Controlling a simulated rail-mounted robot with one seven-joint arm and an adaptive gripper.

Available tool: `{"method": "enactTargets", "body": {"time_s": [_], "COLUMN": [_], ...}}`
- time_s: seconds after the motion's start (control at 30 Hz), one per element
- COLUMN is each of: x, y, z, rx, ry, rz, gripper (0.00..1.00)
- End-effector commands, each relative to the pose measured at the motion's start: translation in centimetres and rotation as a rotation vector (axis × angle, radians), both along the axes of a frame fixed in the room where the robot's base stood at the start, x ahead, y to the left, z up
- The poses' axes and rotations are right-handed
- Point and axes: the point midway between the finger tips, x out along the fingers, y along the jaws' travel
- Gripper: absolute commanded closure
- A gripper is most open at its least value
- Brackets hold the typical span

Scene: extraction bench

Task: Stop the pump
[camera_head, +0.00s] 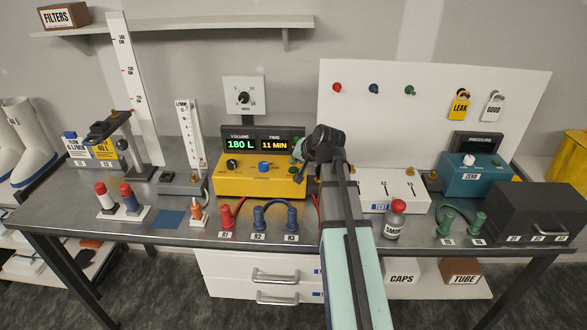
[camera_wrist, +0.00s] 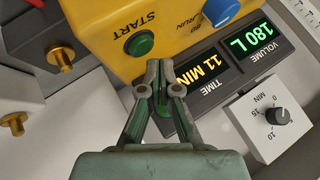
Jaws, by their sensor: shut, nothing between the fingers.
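The yellow pump (camera_head: 258,186) stands mid-bench in the head view. Its display (camera_head: 262,144) reads 180 L volume and 11 MIN time. On its front are a black knob (camera_head: 232,164) and a blue control (camera_head: 265,167). In the wrist view the yellow housing (camera_wrist: 100,25) shows a green button (camera_wrist: 140,42) marked START and the blue control (camera_wrist: 220,10). My gripper (camera_wrist: 161,66) is shut and empty, its tips close beside the green button and over the display's TIME end. I cannot tell whether they touch. My arm hides part of the pump's right side in the head view.
A dial marked MIN (camera_wrist: 277,117) is right of my gripper in the wrist view. Brass fittings (camera_wrist: 60,57) lie left. In the head view a white box (camera_head: 395,190), a small bottle (camera_head: 396,218) and a teal zero unit (camera_head: 475,180) stand right of my arm.

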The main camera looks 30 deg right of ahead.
Motion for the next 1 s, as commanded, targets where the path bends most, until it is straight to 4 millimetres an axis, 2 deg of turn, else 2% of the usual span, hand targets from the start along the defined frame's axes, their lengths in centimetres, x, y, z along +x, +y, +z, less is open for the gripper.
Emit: {"method": "enactTargets", "body": {"time_s": [0.17,0.7,1.0], "x": [0.0,0.0,0.0], "y": [0.0,0.0,0.0], "z": [0.4,4.9,5.0], "rx": [0.000,0.000,0.000], "ry": [0.000,0.000,0.000], "rz": [0.000,0.000,0.000], "gripper": [1.00,1.00,1.00]}}
